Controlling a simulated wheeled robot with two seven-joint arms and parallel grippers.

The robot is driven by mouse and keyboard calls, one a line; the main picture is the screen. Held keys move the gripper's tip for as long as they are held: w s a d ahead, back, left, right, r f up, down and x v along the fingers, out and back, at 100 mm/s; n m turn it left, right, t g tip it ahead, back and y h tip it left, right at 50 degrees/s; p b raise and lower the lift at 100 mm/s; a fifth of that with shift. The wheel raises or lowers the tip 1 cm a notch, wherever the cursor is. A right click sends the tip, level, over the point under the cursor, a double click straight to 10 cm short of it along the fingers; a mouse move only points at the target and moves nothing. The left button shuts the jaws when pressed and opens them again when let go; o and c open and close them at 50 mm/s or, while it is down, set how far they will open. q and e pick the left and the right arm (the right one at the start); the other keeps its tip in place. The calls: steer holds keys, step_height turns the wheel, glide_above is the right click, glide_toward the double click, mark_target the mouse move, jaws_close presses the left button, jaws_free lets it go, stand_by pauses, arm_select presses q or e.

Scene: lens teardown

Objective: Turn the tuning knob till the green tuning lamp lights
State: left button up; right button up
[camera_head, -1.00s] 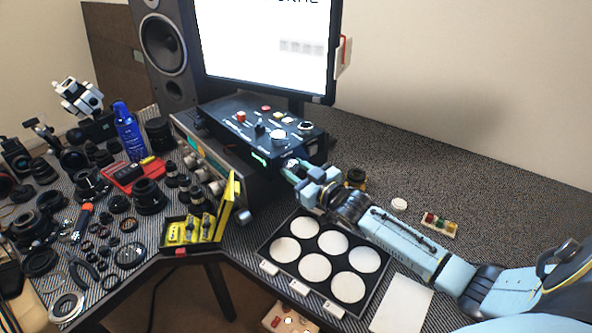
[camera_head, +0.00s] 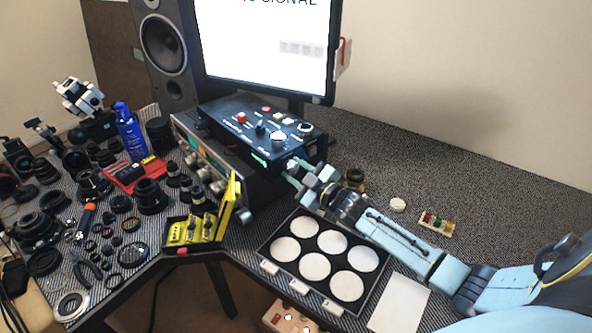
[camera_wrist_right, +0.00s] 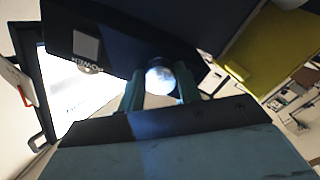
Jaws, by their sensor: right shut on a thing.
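A black control box (camera_head: 222,112) sits below the monitor, with knobs and buttons on its top. My right gripper (camera_head: 292,176) is at its front right corner. In the right wrist view, a round pale knob (camera_wrist_right: 160,76) on the box's dark face lies between my two fingers (camera_wrist_right: 160,92), which are shut on it. In the head view the fingers mostly hide this knob. A short green strip (camera_head: 260,159) glows on the box's front face; I cannot tell whether it is the tuning lamp. My left gripper is not in view.
A black tray (camera_head: 262,252) with white discs lies in front of the box. A yellow open case (camera_head: 232,205) stands to its left, beside many lens parts. The monitor (camera_head: 262,45) stands behind. A white sheet (camera_head: 400,303) and small coloured parts (camera_head: 436,224) lie at right.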

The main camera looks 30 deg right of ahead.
stand_by(0.4)
steer(key=o, duration=1)
steer(key=s+d+p, duration=0.1)
steer(key=s+d, duration=0.1)
steer(key=s, duration=1.1)
steer(key=shift+s+d, duration=0.15)
